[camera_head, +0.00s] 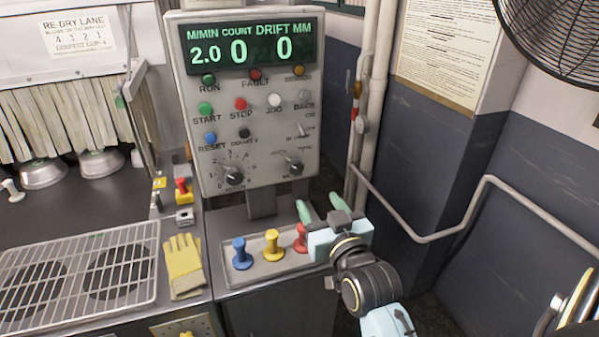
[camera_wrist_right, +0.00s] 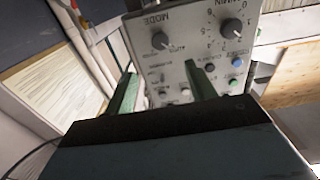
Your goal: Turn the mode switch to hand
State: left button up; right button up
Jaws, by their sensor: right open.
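The mode switch (camera_head: 291,165) is a dark round knob at the lower right of the grey control panel (camera_head: 262,183). Its small labels and pointer direction are too blurred to read surely. In the right wrist view, the panel appears upside down, with the mode knob (camera_wrist_right: 160,41) under the word MODE. My right gripper (camera_head: 317,205) is below and slightly right of the knob, apart from it, with its green fingers spread and empty. The fingers also show in the wrist view (camera_wrist_right: 161,72), pointing toward the panel. My left gripper is not in view.
Another knob (camera_head: 233,175) sits left of the mode switch, with several buttons above. A tray (camera_head: 262,279) with blue, yellow and red handled pieces stands below the panel, the red one partly behind my right gripper. A yellow glove (camera_head: 183,266) and wire rack (camera_head: 80,270) lie left.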

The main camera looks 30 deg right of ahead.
aim_at(297, 169)
jog(key=x, duration=1.2)
jog(key=shift+w+p, duration=0.3)
jog(key=shift+w, duration=0.1)
jog(key=c, duration=1)
jog(key=shift+o, duration=0.2)
